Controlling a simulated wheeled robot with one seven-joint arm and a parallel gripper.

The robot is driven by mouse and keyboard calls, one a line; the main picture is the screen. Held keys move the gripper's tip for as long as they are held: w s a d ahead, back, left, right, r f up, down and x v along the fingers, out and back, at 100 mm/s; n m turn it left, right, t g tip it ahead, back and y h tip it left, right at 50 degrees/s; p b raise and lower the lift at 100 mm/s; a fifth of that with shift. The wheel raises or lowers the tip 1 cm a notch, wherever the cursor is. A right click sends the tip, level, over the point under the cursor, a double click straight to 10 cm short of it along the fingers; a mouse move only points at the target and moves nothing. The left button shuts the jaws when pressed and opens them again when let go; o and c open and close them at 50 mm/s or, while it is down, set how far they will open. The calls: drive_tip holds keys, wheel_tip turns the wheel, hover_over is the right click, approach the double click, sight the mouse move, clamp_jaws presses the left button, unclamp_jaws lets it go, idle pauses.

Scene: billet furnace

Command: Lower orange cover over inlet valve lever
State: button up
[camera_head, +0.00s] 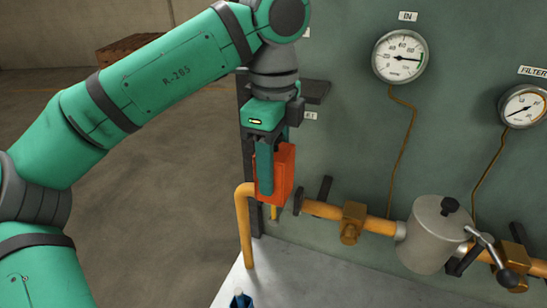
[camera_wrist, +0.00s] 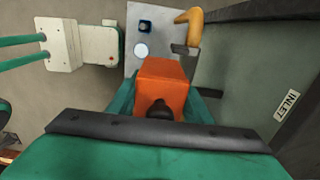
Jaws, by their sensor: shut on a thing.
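The orange cover (camera_head: 284,172) is a box held upright in my gripper (camera_head: 265,180), above the yellow pipe and in front of the green panel. A dark lever (camera_head: 324,188) stands at the left end of the yellow pipe run, right of and a little below the cover. Whether this is the inlet valve lever I cannot tell; part of the pipe there is hidden behind the cover and gripper.
The yellow pipe (camera_head: 245,225) bends down to a pale bench top (camera_head: 275,275). To the right are a brass fitting (camera_head: 353,222), a grey filter canister (camera_head: 432,235) and two gauges. An INLET label (camera_wrist: 288,104) is on the panel. A blue-tipped object (camera_head: 240,298) stands on the bench.

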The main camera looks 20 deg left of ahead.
drive_tip(key=shift+w+f, duration=0.15)
drive_tip(key=shift+f, duration=2.2)
drive_tip(key=shift+a+f, duration=0.1)
drive_tip(key=shift+f, duration=0.4)
drive_tip(key=shift+d+f, duration=0.2)
drive_tip(key=shift+f, duration=0.3)
drive_tip(key=shift+a, duration=0.1)
drive_tip(key=o, duration=1.3)
drive_tip(key=shift+c, duration=0.2)
